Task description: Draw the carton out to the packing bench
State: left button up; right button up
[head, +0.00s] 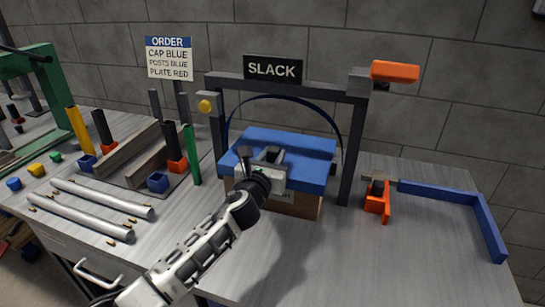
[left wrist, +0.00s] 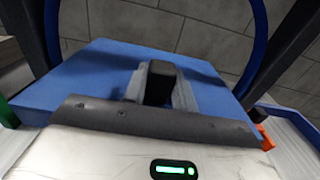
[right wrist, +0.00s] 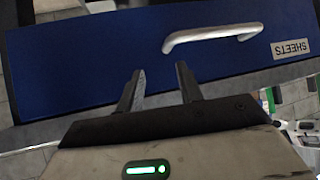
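The carton (head: 290,202) is a brown box with a wide blue top (head: 300,145), standing on the grey bench beneath a dark gate with a "SLACK" sign (head: 273,69). My left gripper (head: 268,160) reaches over the blue top from the front. In the left wrist view its fingers (left wrist: 160,92) close around a black block (left wrist: 160,78) that stands on the blue top (left wrist: 95,75). My right gripper (right wrist: 160,88) is open and empty, below a silver handle (right wrist: 212,36) on a blue drawer front marked "SHEETS" (right wrist: 90,60). It is not seen in the head view.
A blue L-shaped rail (head: 440,193) edges the bench at right, near an orange bracket (head: 376,205). Bench surface (head: 400,250) before it is clear. An order sign (head: 168,58) stands behind.

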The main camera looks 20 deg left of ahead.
pick_arm(q)
jog(key=shift+s+p, duration=0.7)
jog(key=shift+s, duration=0.7)
jog(key=s+p, duration=0.1)
jog(key=s, duration=2)
jog(key=shift+s+a+p, duration=0.15)
jog(key=shift+a+p, duration=0.15)
jog(key=shift+a, duration=0.1)
dwell(0.4)
jog(key=shift+f, duration=0.1)
jog(key=o, duration=1.1)
